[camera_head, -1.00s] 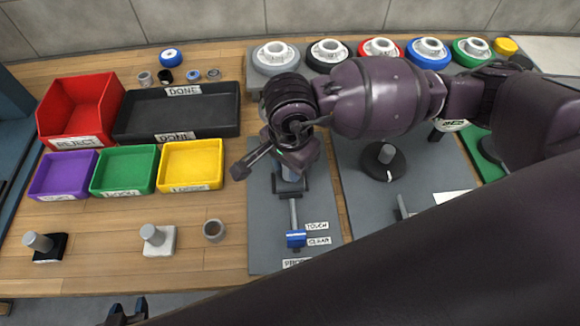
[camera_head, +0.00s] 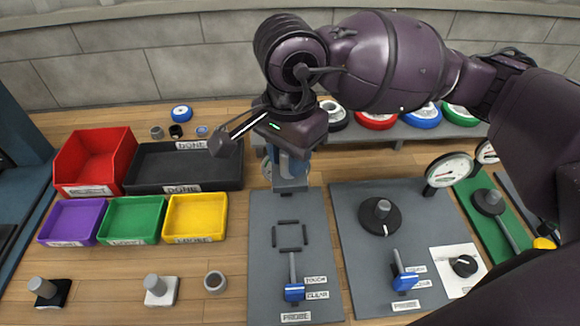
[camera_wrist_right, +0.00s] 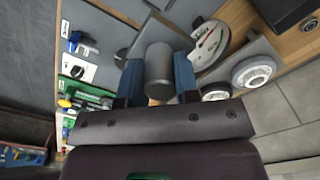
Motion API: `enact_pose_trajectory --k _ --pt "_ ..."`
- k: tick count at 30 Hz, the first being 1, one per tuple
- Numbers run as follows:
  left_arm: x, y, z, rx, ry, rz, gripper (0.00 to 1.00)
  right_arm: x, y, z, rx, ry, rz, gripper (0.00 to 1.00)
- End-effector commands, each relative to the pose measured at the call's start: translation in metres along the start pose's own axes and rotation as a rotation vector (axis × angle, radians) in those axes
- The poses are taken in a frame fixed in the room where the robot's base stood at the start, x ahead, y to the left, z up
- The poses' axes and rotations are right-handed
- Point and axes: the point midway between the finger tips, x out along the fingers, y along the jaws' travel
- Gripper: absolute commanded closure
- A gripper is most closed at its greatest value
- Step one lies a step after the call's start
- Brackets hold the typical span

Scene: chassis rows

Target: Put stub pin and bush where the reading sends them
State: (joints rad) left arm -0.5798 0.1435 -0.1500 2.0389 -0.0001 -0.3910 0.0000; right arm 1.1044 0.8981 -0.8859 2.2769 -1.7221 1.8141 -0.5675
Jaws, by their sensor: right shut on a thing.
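My right gripper (camera_head: 290,180) is above the far part of the left grey mat (camera_head: 268,215), shut on a plain grey cylinder (camera_wrist_right: 159,65). The cylinder sits between the two blue fingers in the right wrist view; I cannot tell whether it is the stub pin. A hollow grey bush (camera_head: 215,282) stands on the wooden table. Left of it are a grey pin on a white base (camera_head: 158,290) and a grey pin on a black base (camera_head: 45,290). My left gripper is not in view.
The probe bracket (camera_head: 290,234) is empty. Red REJECT bin (camera_head: 90,190), black DONE tray (camera_head: 170,188), purple (camera_head: 66,243), green (camera_head: 126,240) and yellow (camera_head: 194,239) trays stand left. A gauge (camera_head: 449,170), round-based pin (camera_head: 380,222), blue lever (camera_head: 405,281) and knob (camera_head: 463,266) are right.

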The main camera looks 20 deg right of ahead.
Motion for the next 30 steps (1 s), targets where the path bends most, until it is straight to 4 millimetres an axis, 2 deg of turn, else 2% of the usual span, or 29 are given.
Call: enact_pose_trajectory --k 16,30 --pt "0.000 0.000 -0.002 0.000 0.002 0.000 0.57 -0.006 0.000 0.000 0.000 0.001 -0.001 1.00" --pt "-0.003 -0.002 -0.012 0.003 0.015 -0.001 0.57 -0.024 0.000 0.000 0.000 0.001 -0.001 1.00"
